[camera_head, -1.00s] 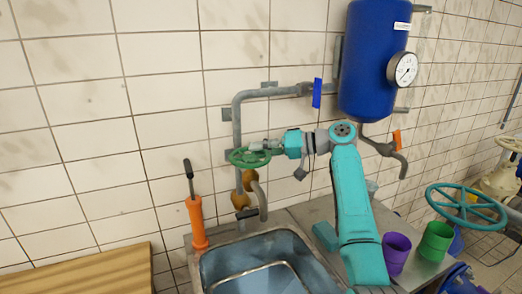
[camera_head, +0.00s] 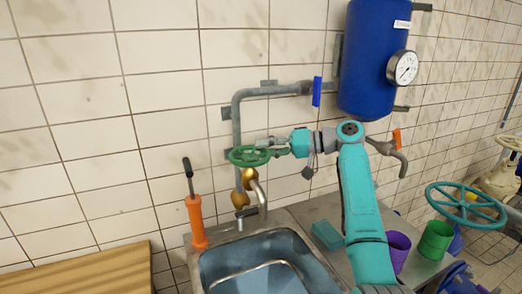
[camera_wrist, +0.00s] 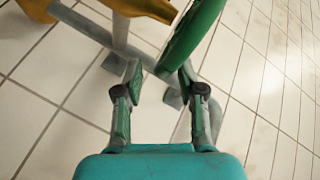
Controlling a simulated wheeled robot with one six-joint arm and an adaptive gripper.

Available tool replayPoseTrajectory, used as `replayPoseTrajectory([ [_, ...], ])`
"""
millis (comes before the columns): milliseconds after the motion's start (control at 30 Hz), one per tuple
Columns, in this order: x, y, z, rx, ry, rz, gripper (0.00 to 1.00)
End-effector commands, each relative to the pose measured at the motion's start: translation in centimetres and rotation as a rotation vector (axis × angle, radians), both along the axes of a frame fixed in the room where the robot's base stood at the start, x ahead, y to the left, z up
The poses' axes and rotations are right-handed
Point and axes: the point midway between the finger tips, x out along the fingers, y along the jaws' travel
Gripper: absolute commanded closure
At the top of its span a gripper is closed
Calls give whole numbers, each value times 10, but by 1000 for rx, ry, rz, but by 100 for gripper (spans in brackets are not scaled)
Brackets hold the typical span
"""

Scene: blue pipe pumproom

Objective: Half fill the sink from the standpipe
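The standpipe is a grey pipe (camera_head: 236,125) on the tiled wall, with brass fittings (camera_head: 248,178) and a spout (camera_head: 262,200) at the sink's back edge. A green handwheel (camera_head: 245,158) sits on it; its rim also shows in the wrist view (camera_wrist: 195,30). The metal sink (camera_head: 225,248) stands below, bluish inside; I cannot tell whether it holds water. My gripper (camera_head: 272,143) is at the handwheel's right side. In the wrist view its fingers (camera_wrist: 160,82) are apart, with the rim's near end at the gap between the tips. Contact is unclear.
A blue tank (camera_head: 372,60) with a gauge (camera_head: 402,67) hangs at upper right. A blue lever (camera_head: 317,91) and an orange-handled tap (camera_head: 397,138) are nearby. An orange pump (camera_head: 196,222) stands left of the sink. Purple (camera_head: 398,250) and green (camera_head: 435,241) cups stand right.

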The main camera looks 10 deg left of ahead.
Motion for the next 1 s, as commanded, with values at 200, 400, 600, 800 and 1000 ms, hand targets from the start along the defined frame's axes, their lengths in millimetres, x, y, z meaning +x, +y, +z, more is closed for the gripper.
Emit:
replayPoseTrajectory([
  [200,1,-44,9,-2,0,-3,61],
  [400,2,-78,15,-3,1,-2,61],
  [600,2,-96,19,-2,2,-1,61],
  [800,2,-100,20,-2,2,1,61],
  [1000,2,-100,20,-3,2,0,61],
])
